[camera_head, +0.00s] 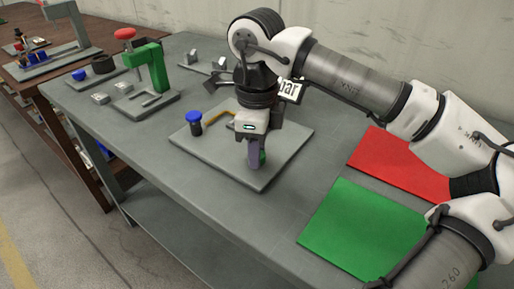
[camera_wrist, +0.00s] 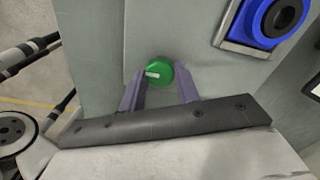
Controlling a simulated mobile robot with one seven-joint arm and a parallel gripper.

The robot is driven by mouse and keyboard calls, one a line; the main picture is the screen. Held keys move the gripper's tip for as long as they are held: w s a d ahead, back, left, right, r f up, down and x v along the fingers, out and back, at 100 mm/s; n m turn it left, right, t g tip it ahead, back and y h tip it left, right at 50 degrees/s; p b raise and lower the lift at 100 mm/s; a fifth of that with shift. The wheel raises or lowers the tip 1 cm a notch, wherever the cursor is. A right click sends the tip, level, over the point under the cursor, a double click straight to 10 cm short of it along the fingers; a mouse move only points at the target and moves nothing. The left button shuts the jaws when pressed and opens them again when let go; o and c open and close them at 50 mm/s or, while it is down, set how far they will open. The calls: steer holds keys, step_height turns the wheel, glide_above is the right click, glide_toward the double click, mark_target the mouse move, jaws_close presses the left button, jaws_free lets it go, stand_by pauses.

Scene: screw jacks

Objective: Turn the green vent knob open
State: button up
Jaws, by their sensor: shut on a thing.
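The green vent knob (camera_wrist: 164,73) is a round green cap with a pale pointer mark, on the grey plate (camera_head: 222,165). In the wrist view it sits between the two purple fingers of my gripper (camera_wrist: 159,71). The pale mark points left in that view. In the head view my gripper (camera_head: 257,166) reaches down to the plate's right part, and only a sliver of the green knob (camera_head: 263,156) shows beside the fingers. The gripper is shut on the knob. The knob's base is hidden.
A blue-topped knob (camera_head: 194,117) and a yellow bar (camera_head: 218,117) stand on the plate's left part. A green screw press (camera_head: 150,68) with a red knob stands farther left. A red mat (camera_head: 391,163) and a green mat (camera_head: 352,228) lie to the right.

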steer(key=shift+r+n, duration=0.1)
steer(key=shift+n, duration=0.2)
steer(key=o, duration=1)
step_height(320, 180, up, 14)
steer(key=shift+f+p, duration=0.15)
steer(key=shift+p, duration=0.2)
steer(key=shift+s, duration=0.1)
